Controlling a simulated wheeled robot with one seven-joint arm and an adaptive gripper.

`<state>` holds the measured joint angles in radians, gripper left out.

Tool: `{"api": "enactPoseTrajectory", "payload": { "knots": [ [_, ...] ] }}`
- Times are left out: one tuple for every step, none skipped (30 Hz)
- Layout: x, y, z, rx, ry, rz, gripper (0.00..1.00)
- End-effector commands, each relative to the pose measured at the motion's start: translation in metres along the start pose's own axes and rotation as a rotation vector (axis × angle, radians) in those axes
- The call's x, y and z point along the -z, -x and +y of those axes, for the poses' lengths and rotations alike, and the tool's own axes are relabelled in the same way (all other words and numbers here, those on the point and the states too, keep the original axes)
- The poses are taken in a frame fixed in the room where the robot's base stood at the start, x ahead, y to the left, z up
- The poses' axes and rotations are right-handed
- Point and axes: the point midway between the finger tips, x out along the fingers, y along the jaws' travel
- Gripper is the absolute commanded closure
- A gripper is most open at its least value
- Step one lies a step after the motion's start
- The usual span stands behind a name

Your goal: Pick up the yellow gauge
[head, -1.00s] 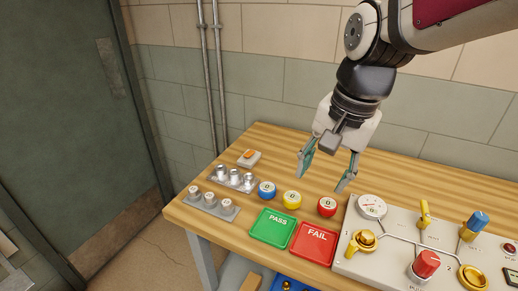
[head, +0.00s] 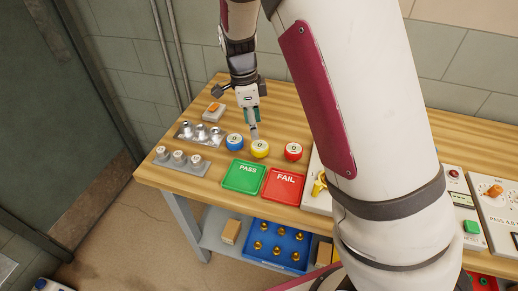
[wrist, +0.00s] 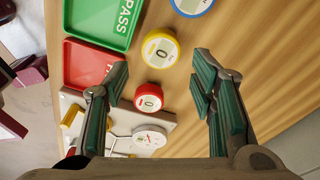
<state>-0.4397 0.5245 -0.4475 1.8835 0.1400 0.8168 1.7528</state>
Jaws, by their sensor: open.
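The yellow gauge (head: 260,149) sits on the wooden bench between the blue gauge (head: 235,142) and the red gauge (head: 293,151). My gripper (head: 253,128) points down just above and behind the yellow gauge, empty. In the wrist view my gripper (wrist: 160,74) has its two fingers spread wide. There the yellow gauge (wrist: 160,48) shows just past the fingertips, with the red gauge (wrist: 149,97) between the fingers in the picture. In the head view the fingers overlap, so their gap does not show.
The green PASS tray (head: 243,177) and red FAIL tray (head: 284,187) lie in front of the gauges. Metal holders (head: 180,163) stand to the left. A valve panel (head: 318,205) is at the right, partly hidden by my arm. A blue bin (head: 268,247) is below.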

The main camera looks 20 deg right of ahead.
Motion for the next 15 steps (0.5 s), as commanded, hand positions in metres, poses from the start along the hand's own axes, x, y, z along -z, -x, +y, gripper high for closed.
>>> {"api": "enactPoseTrajectory", "payload": {
  "knots": [
    [0.001, -0.011, 0.000, -0.004, -0.001, 0.002, 0.49],
    [0.001, -0.017, 0.000, -0.004, -0.001, 0.002, 0.49],
    [0.001, -0.024, 0.001, -0.004, -0.001, 0.002, 0.49],
    [0.001, -0.029, 0.001, -0.004, 0.000, 0.002, 0.49],
    [0.001, -0.034, 0.000, -0.003, 0.000, 0.002, 0.49],
    [0.001, -0.039, 0.000, -0.003, 0.000, 0.001, 0.49],
    [0.001, -0.042, 0.000, -0.002, 0.000, 0.001, 0.49],
    [0.001, -0.045, 0.000, -0.001, 0.000, 0.000, 0.49],
    [0.001, -0.048, 0.000, -0.001, 0.001, 0.000, 0.49],
    [0.001, -0.049, 0.000, -0.001, 0.001, 0.000, 0.49],
    [0.001, -0.051, 0.000, 0.000, 0.001, 0.000, 0.49],
    [0.001, -0.052, 0.000, 0.000, 0.001, -0.001, 0.49],
    [0.001, -0.054, 0.000, 0.000, 0.001, 0.000, 0.49],
    [0.002, -0.056, 0.000, 0.000, 0.001, 0.000, 0.49],
    [0.003, -0.061, 0.000, -0.002, 0.001, 0.001, 0.49]
  ]
}}
